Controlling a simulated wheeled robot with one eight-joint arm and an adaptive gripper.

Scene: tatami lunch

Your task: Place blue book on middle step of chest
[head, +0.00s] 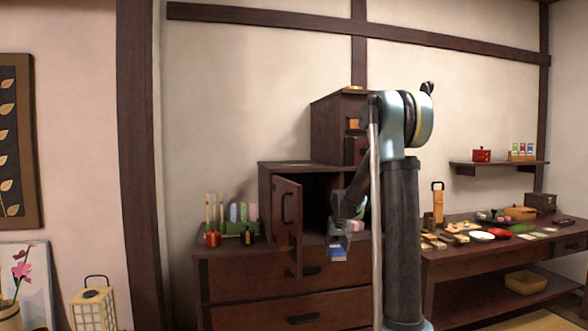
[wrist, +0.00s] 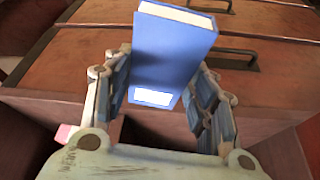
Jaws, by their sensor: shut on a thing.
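The blue book (wrist: 170,50) is held between the two fingers of my gripper (wrist: 165,95) in the wrist view, its pale page edge facing up in the picture. In the head view the book (head: 337,253) hangs below my gripper (head: 345,236), in front of the chest and right of its open door. The stepped wooden chest (head: 285,275) has a low, a middle and a high step. The middle step (head: 285,165) is above and left of my gripper. Part of it is hidden behind my arm.
A cabinet door (head: 287,228) stands open below the middle step. Small bottles (head: 248,236) and an upright row of items (head: 232,228) stand on the low step. A table (head: 450,262) with dishes is to the right, below a wall shelf (head: 500,165).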

